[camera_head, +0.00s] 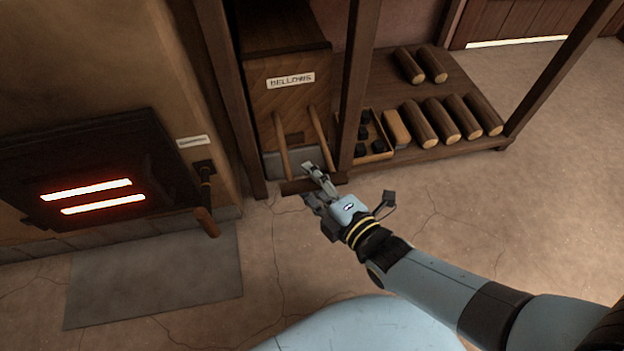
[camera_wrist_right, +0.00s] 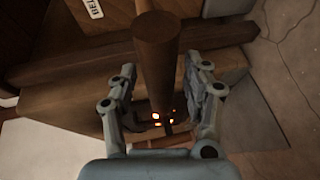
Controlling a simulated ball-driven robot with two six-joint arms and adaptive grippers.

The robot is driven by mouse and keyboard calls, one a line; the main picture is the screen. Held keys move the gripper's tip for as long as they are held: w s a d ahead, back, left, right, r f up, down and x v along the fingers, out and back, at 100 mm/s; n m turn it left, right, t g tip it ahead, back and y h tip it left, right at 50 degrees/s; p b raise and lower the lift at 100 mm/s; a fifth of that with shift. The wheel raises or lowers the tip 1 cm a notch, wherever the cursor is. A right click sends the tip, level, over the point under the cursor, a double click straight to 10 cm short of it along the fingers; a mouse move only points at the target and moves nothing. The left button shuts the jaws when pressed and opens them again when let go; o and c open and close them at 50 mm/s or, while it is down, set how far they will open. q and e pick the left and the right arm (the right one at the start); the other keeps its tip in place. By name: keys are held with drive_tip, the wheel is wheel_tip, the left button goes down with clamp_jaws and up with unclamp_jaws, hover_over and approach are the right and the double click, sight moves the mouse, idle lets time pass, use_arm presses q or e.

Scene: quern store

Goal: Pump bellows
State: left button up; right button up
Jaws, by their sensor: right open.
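The bellows (camera_head: 287,85) is a wooden box with a "BELLOWS" label on its front. Two slanted rods come down from it to a dark wooden crossbar handle (camera_head: 292,187) low in front. My right gripper (camera_head: 309,184) is at this crossbar, its fingers open and one on each side of it. In the right wrist view a thick brown wooden bar (camera_wrist_right: 157,50) lies between the open fingers of my right gripper (camera_wrist_right: 161,80), with gaps on both sides. Whether a finger touches the bar is unclear. My left gripper is out of view.
A stove door (camera_head: 95,165) with glowing slots is at the left, with a wooden-handled lever (camera_head: 206,220) beside it. A low shelf (camera_head: 475,95) at the right holds several logs and a box of dark lumps (camera_head: 378,157). Dark posts frame the bellows. Floor at the right is clear.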

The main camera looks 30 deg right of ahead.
drive_tip(key=v, duration=1.1)
drive_tip(key=shift+s, duration=0.4)
